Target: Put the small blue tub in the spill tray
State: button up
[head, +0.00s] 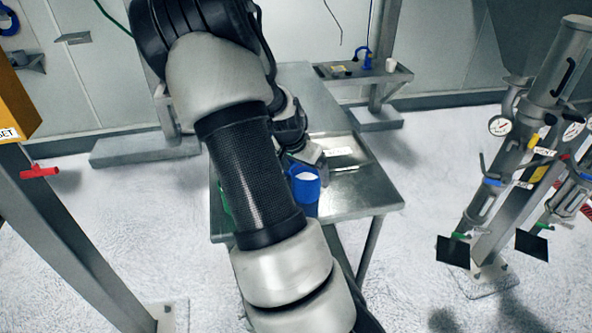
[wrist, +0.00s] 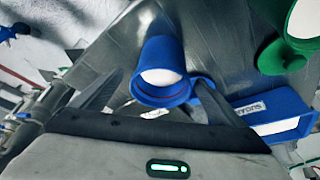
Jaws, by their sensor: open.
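A blue round tub (wrist: 158,52) with white contents and a ring-shaped handle stands between the fingers of my gripper (wrist: 160,85) in the wrist view. The fingers are open, one on each side; I cannot tell whether they touch it. In the head view a blue vessel with white contents (head: 306,190) shows at the table's near edge, beside my gripper (head: 308,160), partly hidden by my arm. A blue rectangular container (wrist: 272,116) with a white label lies to the right in the wrist view. I cannot make out the spill tray for certain.
A green vessel with white contents (wrist: 288,42) stands at the upper right of the wrist view. The metal table (head: 368,190) has bare room on its right. A small shelf (head: 385,76) stands behind, and pipework with gauges (head: 535,125) is at the right.

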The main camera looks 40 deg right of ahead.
jog(key=x, duration=0.4)
jog(key=shift+w+f, duration=0.15)
jog(key=shift+f, duration=0.3)
jog(key=shift+a, duration=0.1)
jog(key=c, duration=1.4)
notch_tip(320, 180, up, 10)
jog(key=b, duration=0.1)
send_over(331, 158)
notch_tip(331, 158, down, 5)
jog(key=shift+f, duration=2)
